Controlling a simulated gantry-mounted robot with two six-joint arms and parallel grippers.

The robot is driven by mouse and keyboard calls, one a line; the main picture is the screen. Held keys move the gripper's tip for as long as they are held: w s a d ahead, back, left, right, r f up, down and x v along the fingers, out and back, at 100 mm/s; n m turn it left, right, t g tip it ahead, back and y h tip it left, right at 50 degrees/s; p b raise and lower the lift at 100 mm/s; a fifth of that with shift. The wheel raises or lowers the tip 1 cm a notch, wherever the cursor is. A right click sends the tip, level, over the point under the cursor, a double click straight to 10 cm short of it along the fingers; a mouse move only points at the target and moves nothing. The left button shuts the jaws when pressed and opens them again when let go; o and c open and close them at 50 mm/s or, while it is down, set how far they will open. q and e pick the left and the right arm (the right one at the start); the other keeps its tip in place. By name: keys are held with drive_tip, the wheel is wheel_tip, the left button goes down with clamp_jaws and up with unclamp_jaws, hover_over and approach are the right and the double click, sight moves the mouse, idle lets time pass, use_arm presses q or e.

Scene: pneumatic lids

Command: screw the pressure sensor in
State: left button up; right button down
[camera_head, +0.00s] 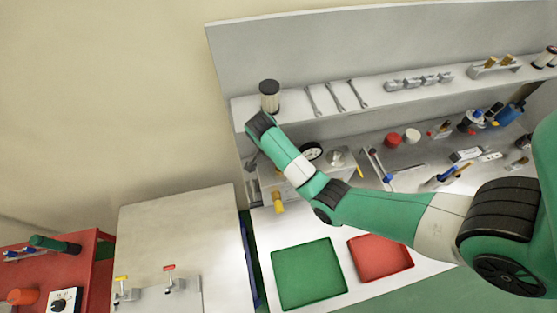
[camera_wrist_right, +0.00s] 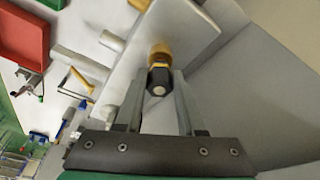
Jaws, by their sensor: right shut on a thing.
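The pressure sensor (camera_wrist_right: 158,78) is a small black-and-brass cylinder with a pale round end, seen in the right wrist view. My right gripper (camera_wrist_right: 158,88) is shut on it, with a finger on each side. A brass part (camera_wrist_right: 160,52) shows at its far end, against a light grey panel (camera_wrist_right: 188,35). I cannot tell how far it is threaded in. In the head view my right arm reaches across to the left end of the bench; its gripper tip is mostly hidden behind the wrist. My left gripper is not in view.
A round gauge (camera_head: 311,151) and a yellow-brass part (camera_head: 278,202) are close to my right wrist. A green tray (camera_head: 308,274) and a red tray (camera_head: 380,258) lie in front. A shelf with wrenches (camera_head: 335,97) and a dark-capped cylinder (camera_head: 269,96) runs behind.

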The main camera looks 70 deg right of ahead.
drive_tip(key=shift+f+b, duration=0.45)
drive_tip(key=shift+f, duration=0.05)
drive_tip(key=shift+m, duration=1)
drive_tip(key=shift+c, duration=2.2)
unclamp_jaws()
drive_tip(key=shift+c, duration=0.8)
